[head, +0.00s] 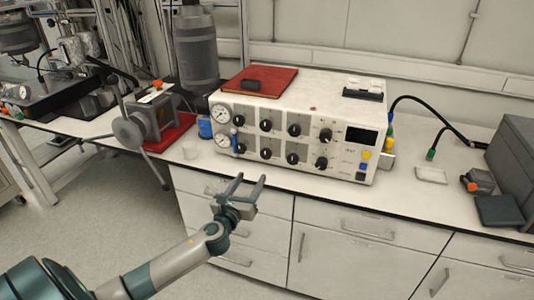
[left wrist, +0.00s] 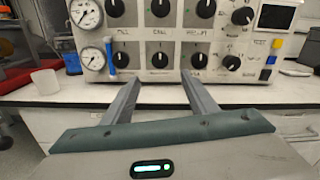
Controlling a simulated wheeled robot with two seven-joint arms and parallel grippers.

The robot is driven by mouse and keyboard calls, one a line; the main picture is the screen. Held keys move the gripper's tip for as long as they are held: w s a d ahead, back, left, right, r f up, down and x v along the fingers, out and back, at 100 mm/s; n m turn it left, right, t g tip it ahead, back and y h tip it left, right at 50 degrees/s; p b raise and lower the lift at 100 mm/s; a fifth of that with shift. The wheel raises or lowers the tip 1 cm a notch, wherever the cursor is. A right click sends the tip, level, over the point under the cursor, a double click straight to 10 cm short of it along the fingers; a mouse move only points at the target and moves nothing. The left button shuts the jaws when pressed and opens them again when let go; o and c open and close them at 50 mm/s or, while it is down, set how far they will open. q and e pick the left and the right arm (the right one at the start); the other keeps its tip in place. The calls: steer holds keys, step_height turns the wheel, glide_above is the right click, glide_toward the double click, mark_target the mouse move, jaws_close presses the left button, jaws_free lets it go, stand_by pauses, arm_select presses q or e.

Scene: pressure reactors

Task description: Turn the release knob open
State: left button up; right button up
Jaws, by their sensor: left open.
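A white control box (head: 300,100) stands on the bench with two rows of black knobs on its front. In the left wrist view lower knobs show at centre (left wrist: 160,60), right of centre (left wrist: 199,61) and farther right (left wrist: 231,63). The labels are too blurred to tell which is the release knob. My left gripper (head: 250,180) is open and empty, in front of and below the panel, apart from the knobs. My right gripper is not in view.
A small white cup (head: 190,150) stands left of the box. A grey case (head: 514,155) is at the right. Drawers (head: 345,222) lie below the bench edge.

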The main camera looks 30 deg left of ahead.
mark_target(265, 155)
arm_select(q)
steer(key=p+x, duration=0.1)
steer(key=x, duration=1.5)
steer(key=shift+w, duration=0.3)
steer(key=c, duration=1.1)
